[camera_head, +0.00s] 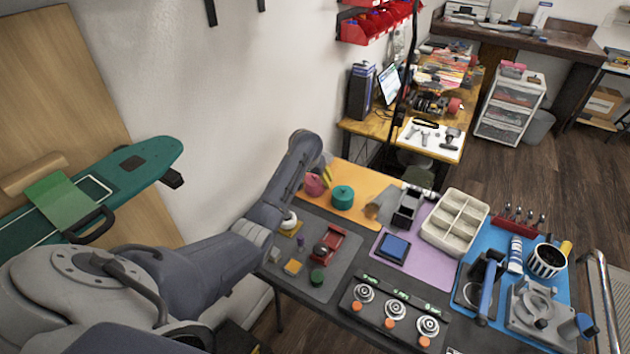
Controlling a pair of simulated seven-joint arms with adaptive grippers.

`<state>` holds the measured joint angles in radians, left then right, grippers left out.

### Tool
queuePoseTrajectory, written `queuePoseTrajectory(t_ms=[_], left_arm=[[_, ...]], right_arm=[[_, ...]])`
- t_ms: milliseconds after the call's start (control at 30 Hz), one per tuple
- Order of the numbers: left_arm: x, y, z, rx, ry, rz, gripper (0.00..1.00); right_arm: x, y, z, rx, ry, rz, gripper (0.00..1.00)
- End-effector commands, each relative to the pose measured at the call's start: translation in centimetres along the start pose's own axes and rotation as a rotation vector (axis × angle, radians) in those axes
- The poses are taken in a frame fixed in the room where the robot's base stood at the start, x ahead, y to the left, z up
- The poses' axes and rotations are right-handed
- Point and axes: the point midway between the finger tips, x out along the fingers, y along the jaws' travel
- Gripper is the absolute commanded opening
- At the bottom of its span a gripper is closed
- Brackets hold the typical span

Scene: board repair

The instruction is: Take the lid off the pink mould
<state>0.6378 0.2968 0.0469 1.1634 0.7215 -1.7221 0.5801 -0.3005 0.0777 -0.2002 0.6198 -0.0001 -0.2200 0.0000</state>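The pink mould (315,185) is a small round pink thing on the orange mat at the back left of the table. Its left side is partly hidden by my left arm. I cannot tell its lid from its body at this size. My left gripper (322,167) is at the end of the arm, close above and behind the pink mould. Its fingers are mostly hidden by the arm, so I cannot tell whether it is open or touches the mould. My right gripper is not in view.
A teal round mould (343,197) stands just right of the pink one, with a yellow thing (326,175) behind. A grey cup (380,204) and black holder (408,206) stand further right. A grey mat (335,285) with small parts lies in front. The wall is close on the left.

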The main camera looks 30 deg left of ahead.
Motion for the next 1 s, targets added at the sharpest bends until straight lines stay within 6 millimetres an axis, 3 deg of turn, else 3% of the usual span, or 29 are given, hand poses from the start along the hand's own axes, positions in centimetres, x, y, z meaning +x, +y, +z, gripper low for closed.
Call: queuePoseTrajectory(t_ms=[33, 233, 667, 867, 1000], left_arm=[[0.0, 0.0, 0.0, 0.000, 0.000, 0.000, 0.66], [0.0, 0.0, 0.0, 0.000, 0.000, 0.000, 0.45], [-0.5, 0.0, -0.3, 0.000, 0.001, 0.001, 0.45], [-2.4, 0.0, -1.1, -0.001, 0.003, 0.002, 0.45], [-4.9, 0.1, -2.2, -0.001, 0.005, 0.002, 0.45]], right_arm=[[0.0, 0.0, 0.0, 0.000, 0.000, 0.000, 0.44], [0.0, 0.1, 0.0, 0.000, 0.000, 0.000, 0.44], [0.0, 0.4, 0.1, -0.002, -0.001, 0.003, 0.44], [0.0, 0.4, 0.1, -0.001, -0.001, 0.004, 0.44], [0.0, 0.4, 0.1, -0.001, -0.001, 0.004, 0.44]])
